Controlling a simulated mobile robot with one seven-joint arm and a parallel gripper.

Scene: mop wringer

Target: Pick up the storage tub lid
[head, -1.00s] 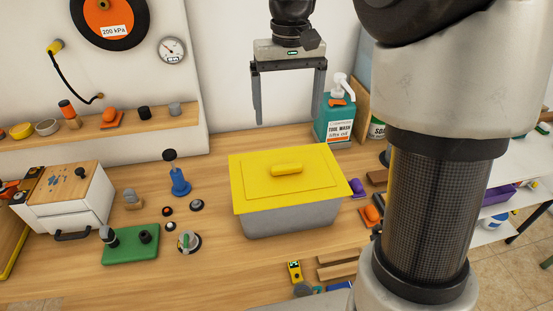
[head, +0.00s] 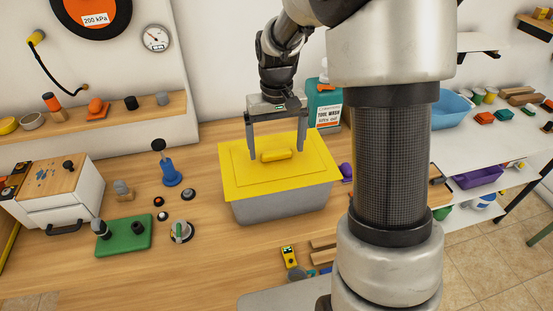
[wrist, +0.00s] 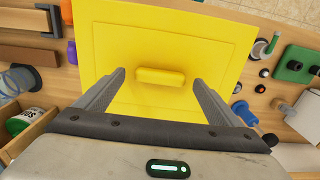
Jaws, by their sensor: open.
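The yellow storage tub lid (head: 238,181) lies flat on the grey tub (head: 283,205) on the wooden bench. Its raised yellow handle (head: 276,155) sits at the middle of the lid. My gripper (head: 278,156) is open above the lid, with one finger on each side of the handle in the head view. In the wrist view the lid (wrist: 165,35) fills the middle, and the handle (wrist: 159,75) shows ahead of and between the two spread fingers (wrist: 160,80). Nothing is between the fingers that they touch. The exact height of the fingertips over the lid is hard to tell.
A teal tool-wash bottle (head: 323,105) stands behind the tub, close to my gripper. A blue plunger-like item (head: 171,174), a green block (head: 123,236) and small knobs are left of the tub. A yellow meter (head: 289,257) lies in front. Bare bench shows at front left.

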